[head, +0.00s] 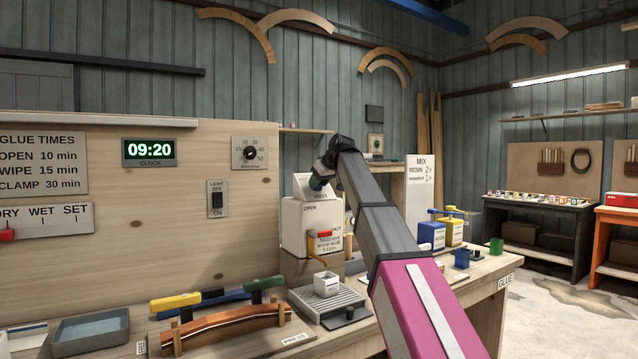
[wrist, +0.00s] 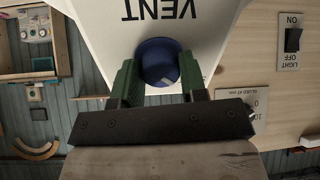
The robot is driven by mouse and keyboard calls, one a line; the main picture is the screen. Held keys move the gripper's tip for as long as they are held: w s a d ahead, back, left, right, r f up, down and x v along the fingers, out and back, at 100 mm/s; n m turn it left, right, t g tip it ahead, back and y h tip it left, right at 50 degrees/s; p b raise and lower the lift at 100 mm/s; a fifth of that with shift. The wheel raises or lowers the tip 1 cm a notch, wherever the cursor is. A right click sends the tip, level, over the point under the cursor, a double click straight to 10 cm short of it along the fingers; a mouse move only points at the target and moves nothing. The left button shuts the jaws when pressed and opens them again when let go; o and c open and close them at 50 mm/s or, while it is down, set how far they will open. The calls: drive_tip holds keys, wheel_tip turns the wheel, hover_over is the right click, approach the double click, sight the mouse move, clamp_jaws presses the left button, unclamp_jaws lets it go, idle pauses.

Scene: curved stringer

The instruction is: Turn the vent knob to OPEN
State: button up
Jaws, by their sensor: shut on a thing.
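The blue vent knob (wrist: 158,58) sits on a white panel under the upside-down word VENT in the wrist view. My gripper (wrist: 158,75) has its two green fingers on either side of the knob and is shut on it. A small pale mark shows on the knob's near edge; which setting it points to, I cannot tell. In the head view, the white glue container (head: 308,235) stands on the bench with the word OPEN on its upper left. My gripper (head: 322,180) is at its top, and my arm hides the knob and part of the container's right side.
A small white pot (head: 327,284) stands on a grey drip grate below. A wooden panel (head: 120,220) with a light switch (head: 217,199) and dial rises at left. Blue and yellow cans (head: 431,236) stand to the right.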

drive_tip(key=m, duration=0.4)
drive_tip(key=shift+m+t, duration=0.3)
drive_tip(key=m, duration=0.4)
drive_tip(key=shift+s+m, duration=0.1)
drive_tip(key=shift+m, duration=0.3)
drive_tip(key=m, duration=0.4)
drive_tip(key=shift+t, duration=0.3)
drive_tip(key=shift+m, duration=2.3)
drive_tip(key=o, duration=0.9)
